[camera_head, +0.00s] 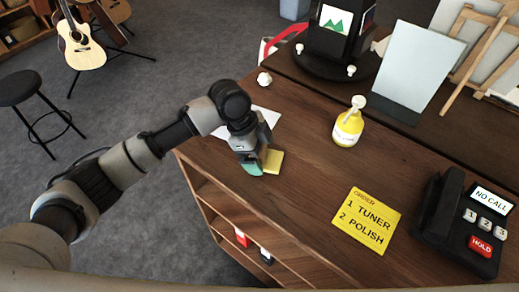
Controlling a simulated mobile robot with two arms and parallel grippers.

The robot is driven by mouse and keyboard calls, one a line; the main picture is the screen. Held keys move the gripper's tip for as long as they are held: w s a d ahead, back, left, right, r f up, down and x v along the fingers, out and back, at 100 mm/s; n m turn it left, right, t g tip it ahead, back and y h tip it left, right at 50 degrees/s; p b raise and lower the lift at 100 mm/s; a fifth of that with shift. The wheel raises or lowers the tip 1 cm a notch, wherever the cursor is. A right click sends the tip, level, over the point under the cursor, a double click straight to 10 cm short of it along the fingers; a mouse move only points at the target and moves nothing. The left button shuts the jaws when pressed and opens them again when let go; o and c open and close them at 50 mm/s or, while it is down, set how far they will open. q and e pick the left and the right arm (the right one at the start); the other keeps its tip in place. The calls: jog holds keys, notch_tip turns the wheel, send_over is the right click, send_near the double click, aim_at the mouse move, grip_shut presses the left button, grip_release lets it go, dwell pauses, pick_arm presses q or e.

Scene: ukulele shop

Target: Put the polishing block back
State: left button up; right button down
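A small yellow block (273,161), which looks like the polishing block, is at the left edge of the wooden counter (310,190). A green piece (251,169) shows just left of it, under my gripper; I cannot tell whether both are one block. My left gripper (259,160) points down right at the yellow and green pieces and partly covers them. I cannot tell whether its fingers are closed on them. My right gripper is not in view. A white sheet (268,115) lies behind the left gripper, partly hidden by it.
A yellow polish bottle (348,125) stands behind right. A yellow order card (365,220) reads "1 tuner, 2 polish". A black phone (465,222) is at right. A mirror-like panel (415,70) and dark display stand (335,40) are behind. Shelves (225,215) open below the counter's left edge.

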pick_arm(q)
jog(key=shift+w+r, duration=0.1)
jog(key=shift+r, duration=0.05)
jog(key=shift+a+r, duration=0.2)
jog(key=shift+r, duration=0.1)
jog(key=b+v, duration=0.3)
jog(key=v, duration=0.8)
jog(key=shift+a+b, duration=0.1)
jog(key=shift+b, duration=0.2)
